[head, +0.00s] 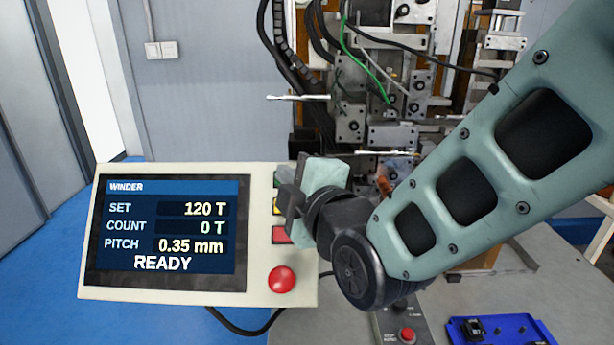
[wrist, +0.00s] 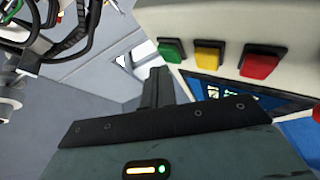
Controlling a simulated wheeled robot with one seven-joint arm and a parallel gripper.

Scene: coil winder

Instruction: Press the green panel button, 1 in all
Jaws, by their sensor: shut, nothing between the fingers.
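The green button (wrist: 171,50) is on the cream winder panel (head: 262,180), in a row with a yellow and a red square button in the wrist view. In the head view my gripper and wrist largely hide the green button. My gripper (head: 284,196) is in front of the panel's right side, by the button column. In the wrist view the dark shut fingers (wrist: 158,74) reach up close to the green button, just below and left of it. A small gap seems to show between them; contact cannot be made out. The fingers hold nothing.
The panel screen (head: 165,235) reads READY and COUNT 0 T. Beside the green button are the yellow button (wrist: 209,54) and red square button (wrist: 262,63). A round red button (head: 282,279) sits lower. Winder machinery (head: 385,100) stands behind; a blue tray (head: 500,328) lies front right.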

